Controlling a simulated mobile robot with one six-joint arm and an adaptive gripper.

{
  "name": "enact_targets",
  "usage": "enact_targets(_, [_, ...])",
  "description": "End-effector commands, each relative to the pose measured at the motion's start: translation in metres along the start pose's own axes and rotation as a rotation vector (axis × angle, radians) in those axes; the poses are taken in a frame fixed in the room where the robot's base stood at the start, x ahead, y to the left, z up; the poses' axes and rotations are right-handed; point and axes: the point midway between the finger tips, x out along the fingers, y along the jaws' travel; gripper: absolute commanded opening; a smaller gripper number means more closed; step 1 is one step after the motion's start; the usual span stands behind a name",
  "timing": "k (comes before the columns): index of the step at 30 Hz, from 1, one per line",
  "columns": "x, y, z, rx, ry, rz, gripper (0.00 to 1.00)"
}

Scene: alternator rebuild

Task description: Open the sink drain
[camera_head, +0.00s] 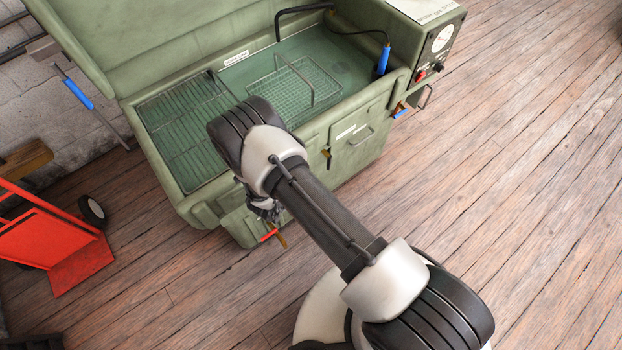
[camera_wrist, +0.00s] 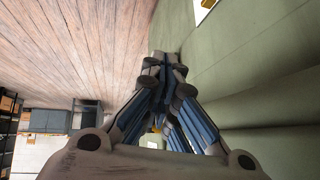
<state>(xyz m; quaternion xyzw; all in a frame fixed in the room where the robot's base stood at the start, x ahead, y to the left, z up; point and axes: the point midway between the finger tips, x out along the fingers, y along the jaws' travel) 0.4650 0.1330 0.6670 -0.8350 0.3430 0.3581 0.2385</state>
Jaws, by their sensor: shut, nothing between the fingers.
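The green sink unit (camera_head: 352,122) stands with its lid raised and its basin (camera_head: 225,85) open. A small red lever (camera_head: 268,236) with a brass-coloured part (camera_head: 282,241) shows low at its front left, just below my gripper. A blue-handled brass fitting (camera_head: 399,113) is on its right side. I cannot tell which one works the drain. My gripper (camera_head: 268,213) is partly hidden behind my arm in the head view. In the wrist view my gripper (camera_wrist: 167,62) is shut and empty, beside the green wall. A small yellow bit (camera_wrist: 156,130) shows between its finger links.
Wire racks (camera_head: 185,120) and a wire basket (camera_head: 300,85) lie in the basin. A gauge box (camera_head: 435,45) is at the right. A red hand truck (camera_head: 50,240) stands at the left. The wooden floor (camera_head: 500,180) is clear at the right.

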Motion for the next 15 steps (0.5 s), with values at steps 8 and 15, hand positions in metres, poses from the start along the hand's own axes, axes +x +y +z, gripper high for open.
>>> enact_targets(8, [-0.029, 0.003, 0.035, -0.003, -0.001, -0.001, 0.00])
enact_targets(15, [-0.034, 0.004, 0.042, -0.001, -0.001, 0.000, 0.00])
